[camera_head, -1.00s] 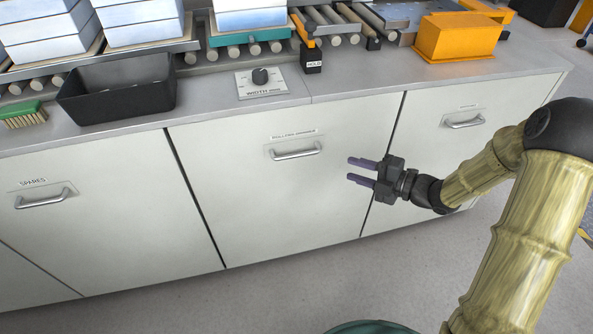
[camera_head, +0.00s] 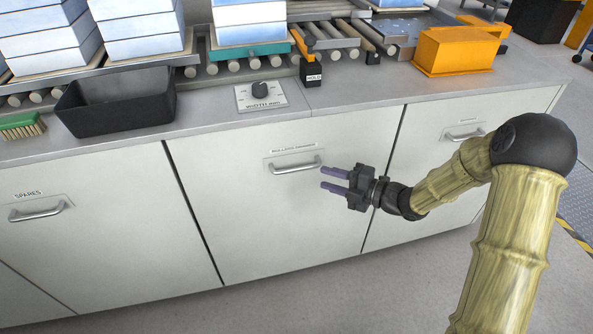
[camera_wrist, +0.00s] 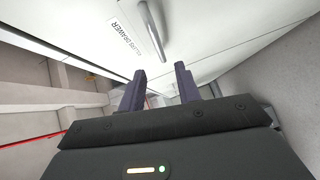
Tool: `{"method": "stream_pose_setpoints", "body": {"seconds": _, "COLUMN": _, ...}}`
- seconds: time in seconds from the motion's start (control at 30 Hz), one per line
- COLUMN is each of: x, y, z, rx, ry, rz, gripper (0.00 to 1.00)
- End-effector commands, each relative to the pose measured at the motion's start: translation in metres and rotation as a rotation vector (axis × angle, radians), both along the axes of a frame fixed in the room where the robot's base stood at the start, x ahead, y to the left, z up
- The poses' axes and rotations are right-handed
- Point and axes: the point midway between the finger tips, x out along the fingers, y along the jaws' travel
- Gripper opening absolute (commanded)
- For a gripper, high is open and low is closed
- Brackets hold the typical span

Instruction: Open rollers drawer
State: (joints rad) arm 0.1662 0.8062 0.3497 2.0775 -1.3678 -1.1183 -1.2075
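The rollers drawer (camera_head: 270,215) is the wide pale front in the middle of the bench, and it looks shut. Its metal bar handle (camera_head: 297,167) sits near the top under a small label; the handle also shows in the wrist view (camera_wrist: 152,30), beside the drawer label (camera_wrist: 126,38). My gripper (camera_head: 328,179) is open and empty, with two purple-grey fingers apart. In the head view it is just right of and slightly below the handle. In the wrist view the fingers (camera_wrist: 160,85) point toward the front, with the handle beyond them; no contact shows.
A spares drawer (camera_head: 90,240) is at left and another handled front (camera_head: 425,170) at right. The counter holds a black bin (camera_head: 115,115), a width knob panel (camera_head: 262,112), a hold lever (camera_head: 311,75) and an orange box (camera_head: 455,65). Floor in front is clear.

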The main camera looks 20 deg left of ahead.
Motion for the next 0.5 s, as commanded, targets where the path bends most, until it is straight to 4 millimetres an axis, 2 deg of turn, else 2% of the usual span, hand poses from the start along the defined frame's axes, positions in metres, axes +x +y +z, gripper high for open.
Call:
{"method": "stream_pose_setpoints", "body": {"seconds": 0.1, "x": 0.004, "y": 0.022, "z": -0.005, "rx": 0.002, "ry": 0.001, "rz": 0.003, "gripper": 0.33}}
{"method": "stream_pose_setpoints", "body": {"seconds": 0.5, "x": 0.019, "y": 0.086, "z": -0.014, "rx": 0.000, "ry": 0.000, "rz": 0.001, "gripper": 0.33}}
